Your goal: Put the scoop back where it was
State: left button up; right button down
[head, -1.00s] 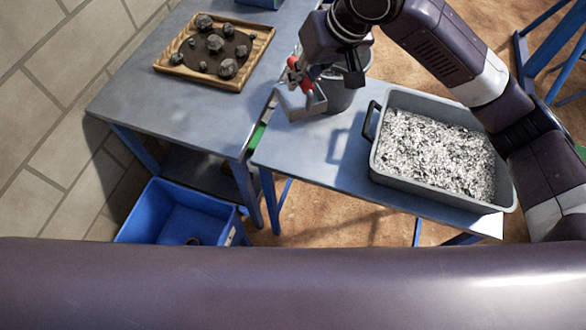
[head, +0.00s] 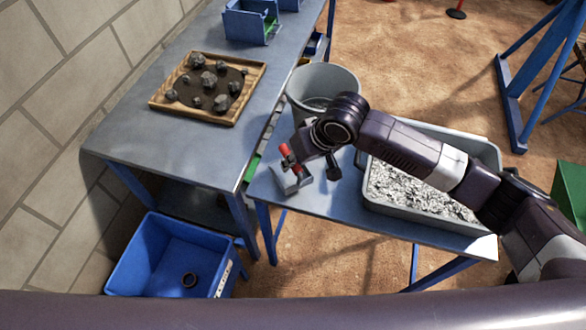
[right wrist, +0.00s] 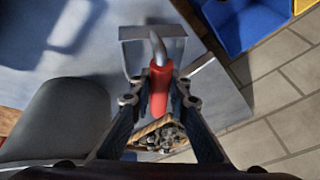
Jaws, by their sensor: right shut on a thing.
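The scoop has a grey metal pan (head: 291,181) and a red handle (head: 287,152). In the head view it is at the left end of the small table (head: 335,205), left of the gravel tray. I cannot tell whether the pan touches the tabletop. My right gripper (head: 300,160) is shut on the handle. In the right wrist view, the red handle (right wrist: 160,88) sits between the two fingers (right wrist: 159,100), with the pan (right wrist: 135,50) beyond them. My left gripper is not in view.
A grey bucket (head: 325,78) stands behind the scoop. A grey tray (head: 372,212) of gravel fills the table's right side. A wooden tray (head: 259,85) with several rocks lies on the larger table. A blue bin (head: 125,270) stands on the floor below.

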aim_at(288, 175)
jog(key=shift+f, duration=1.9)
jog(key=c, duration=1.8)
grip_release()
jog(key=shift+f, duration=0.15)
jog(key=shift+c, duration=0.2)
jog(key=v, duration=1.2)
jog(key=shift+b, duration=0.4)
jog(key=shift+s, duration=0.15)
